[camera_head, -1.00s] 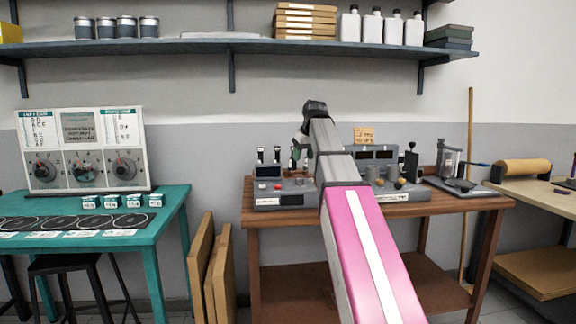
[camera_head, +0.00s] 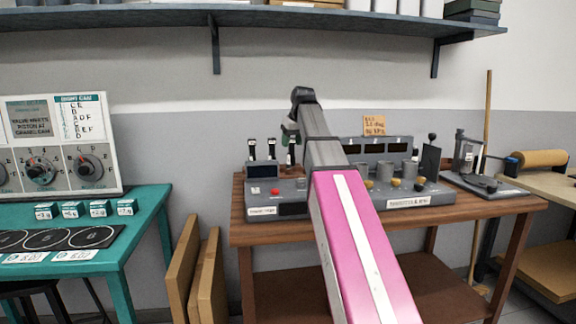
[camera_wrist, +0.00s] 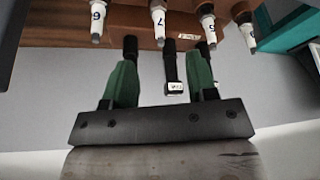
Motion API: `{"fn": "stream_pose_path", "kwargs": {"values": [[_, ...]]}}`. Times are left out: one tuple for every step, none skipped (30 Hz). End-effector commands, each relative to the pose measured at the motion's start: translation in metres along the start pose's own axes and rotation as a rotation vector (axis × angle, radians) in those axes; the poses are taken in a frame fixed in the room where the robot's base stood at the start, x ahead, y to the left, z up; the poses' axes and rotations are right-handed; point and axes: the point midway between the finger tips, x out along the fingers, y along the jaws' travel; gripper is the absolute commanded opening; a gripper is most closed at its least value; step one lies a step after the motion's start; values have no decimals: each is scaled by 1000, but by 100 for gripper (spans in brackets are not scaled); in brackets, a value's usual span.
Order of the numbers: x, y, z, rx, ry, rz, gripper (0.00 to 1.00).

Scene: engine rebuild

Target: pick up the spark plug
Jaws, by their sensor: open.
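Several white spark plugs with printed numbers and dark metal tips hang into the top of the wrist view, one of them a spark plug (camera_wrist: 158,22) near the middle. A small black piece with a white tag (camera_wrist: 172,72) shows between my fingers, apart from them. My gripper (camera_wrist: 164,62) has two green fingers with dark tips, spread apart with nothing held. In the head view my gripper (camera_head: 291,135) is above the left part of the wooden bench, by upright black-and-white pieces (camera_head: 272,148). My arm hides part of the bench.
The wooden bench (camera_head: 450,210) carries a grey console (camera_head: 275,196) with a red button and a grey hand press (camera_head: 470,165). A teal table (camera_head: 130,215) stands left, with brown boards (camera_head: 185,265) leaning between. A shelf (camera_head: 330,22) runs above.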

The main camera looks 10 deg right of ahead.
Motion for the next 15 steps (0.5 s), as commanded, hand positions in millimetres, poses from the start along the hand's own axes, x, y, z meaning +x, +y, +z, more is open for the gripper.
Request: {"fn": "stream_pose_path", "kwargs": {"values": [[8, 0, 0, 0, -1, 0, 52], [13, 0, 0, 0, -1, 0, 52], [19, 0, 0, 0, -2, -1, 52], [23, 0, 0, 0, -2, -1, 52], [26, 0, 0, 0, -1, 0, 52], [29, 0, 0, 0, 0, 0, 52], [31, 0, 0, 0, 0, 0, 52], [32, 0, 0, 0, 0, 1, 52], [34, 0, 0, 0, 0, 1, 52], [35, 0, 0, 0, 0, 0, 52], [36, 0, 0, 0, 0, 0, 52], [39, 0, 0, 0, -1, 0, 52], [42, 0, 0, 0, -1, 0, 52], [46, 0, 0, 0, -1, 0, 52], [50, 0, 0, 0, -1, 0, 52]]}}
